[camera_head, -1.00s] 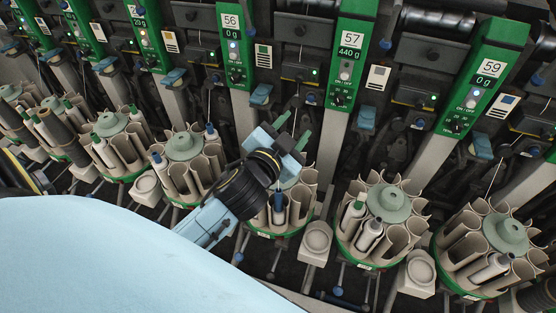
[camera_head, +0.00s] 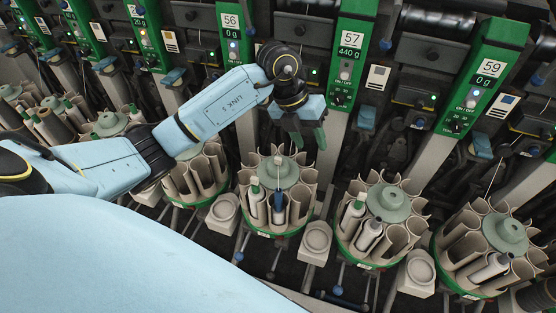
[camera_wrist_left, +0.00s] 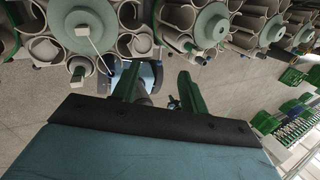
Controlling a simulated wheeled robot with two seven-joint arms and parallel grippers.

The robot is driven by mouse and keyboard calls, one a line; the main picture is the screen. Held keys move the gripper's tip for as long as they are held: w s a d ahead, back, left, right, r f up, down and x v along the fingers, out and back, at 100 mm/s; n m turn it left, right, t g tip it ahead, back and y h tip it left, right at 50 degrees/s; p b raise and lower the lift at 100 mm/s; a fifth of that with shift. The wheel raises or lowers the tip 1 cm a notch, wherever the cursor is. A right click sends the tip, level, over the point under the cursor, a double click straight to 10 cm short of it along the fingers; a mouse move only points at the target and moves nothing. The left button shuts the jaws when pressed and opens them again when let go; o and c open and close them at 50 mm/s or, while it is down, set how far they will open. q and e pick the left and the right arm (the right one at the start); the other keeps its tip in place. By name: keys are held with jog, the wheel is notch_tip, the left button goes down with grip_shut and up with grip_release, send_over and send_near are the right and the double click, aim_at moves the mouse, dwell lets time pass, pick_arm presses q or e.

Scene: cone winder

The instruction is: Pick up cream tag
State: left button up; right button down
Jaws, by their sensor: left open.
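A small pale piece, which looks like the cream tag (camera_head: 278,160), sits over the grey-green centre disc of the round magazine below unit 56, at the end of a thin line. It also shows in the left wrist view (camera_wrist_left: 82,30), at the upper left over a disc. My left gripper (camera_head: 309,143) is open and empty, with green fingers pointing down, above and to the right of this piece and apart from it. In the left wrist view the fingers (camera_wrist_left: 160,72) are spread with nothing gripped between them. My right gripper is not in view.
The magazine (camera_head: 265,233) has tube pockets with several bobbins, one dark blue-topped. Similar magazines stand either side. Green unit posts (camera_head: 350,45) rise behind. Small cards (camera_head: 377,78) are fixed beside the posts. A round cup (camera_head: 316,239) stands right of the magazine.

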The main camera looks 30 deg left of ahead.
aim_at(277, 165)
pick_arm(q)
jog(key=a+n+g+y, duration=0.15)
jog(key=a+y, duration=0.25)
jog(key=a, duration=0.4)
jog(key=f, duration=0.8)
jog(key=f+p, duration=0.1)
jog(key=f, duration=0.3)
jog(key=shift+a, duration=0.25)
jog(key=c, duration=0.8)
